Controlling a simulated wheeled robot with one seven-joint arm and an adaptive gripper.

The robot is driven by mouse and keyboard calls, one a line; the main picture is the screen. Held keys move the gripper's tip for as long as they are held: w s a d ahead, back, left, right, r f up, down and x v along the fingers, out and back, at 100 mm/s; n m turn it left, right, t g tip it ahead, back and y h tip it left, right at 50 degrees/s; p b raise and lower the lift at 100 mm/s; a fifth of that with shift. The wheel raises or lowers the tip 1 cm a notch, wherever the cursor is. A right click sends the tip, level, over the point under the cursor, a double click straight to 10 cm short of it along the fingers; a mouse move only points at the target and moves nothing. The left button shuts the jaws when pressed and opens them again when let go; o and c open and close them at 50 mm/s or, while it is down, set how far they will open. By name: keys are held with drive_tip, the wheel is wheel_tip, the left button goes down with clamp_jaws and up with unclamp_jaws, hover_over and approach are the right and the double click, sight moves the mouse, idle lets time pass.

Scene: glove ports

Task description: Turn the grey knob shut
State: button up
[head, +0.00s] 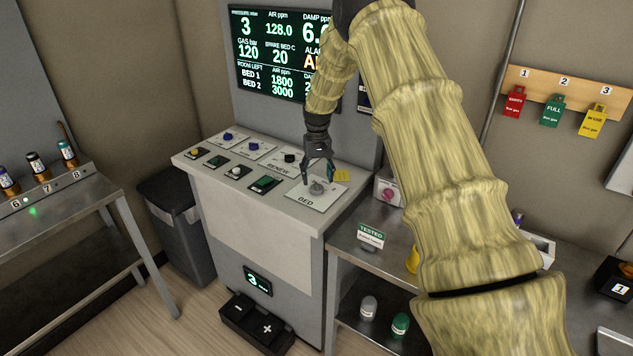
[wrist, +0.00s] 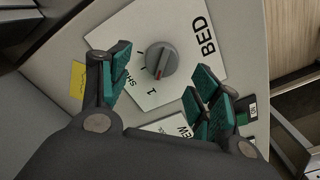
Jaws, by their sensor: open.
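The grey knob (wrist: 161,60) sits on a white plate marked BED (wrist: 190,85) on the sloped console top. It is round with a raised grip bar, and a red mark shows on it in the wrist view. In the head view the grey knob (head: 317,187) is at the right end of the console, just below my gripper (head: 318,174). My gripper is open and empty, pointing down at the plate. In the wrist view its teal-padded fingers (wrist: 160,85) stand apart on either side, with the knob between and slightly beyond them. I see no contact.
The console (head: 245,205) carries other knobs and switches left of the BED plate. A yellow tag (head: 342,175) lies beside the plate. A lit display (head: 280,50) stands behind. A steel bench (head: 345,245) with a TESTED sign (head: 371,236) is to the right.

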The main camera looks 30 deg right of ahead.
sight(317, 185)
drive_tip(key=shift+a+f+p, duration=0.1)
drive_tip(key=shift+f+p, duration=0.45)
drive_tip(key=shift+f, duration=1.45)
drive_tip(key=shift+c, duration=0.5)
drive_tip(key=c, duration=1)
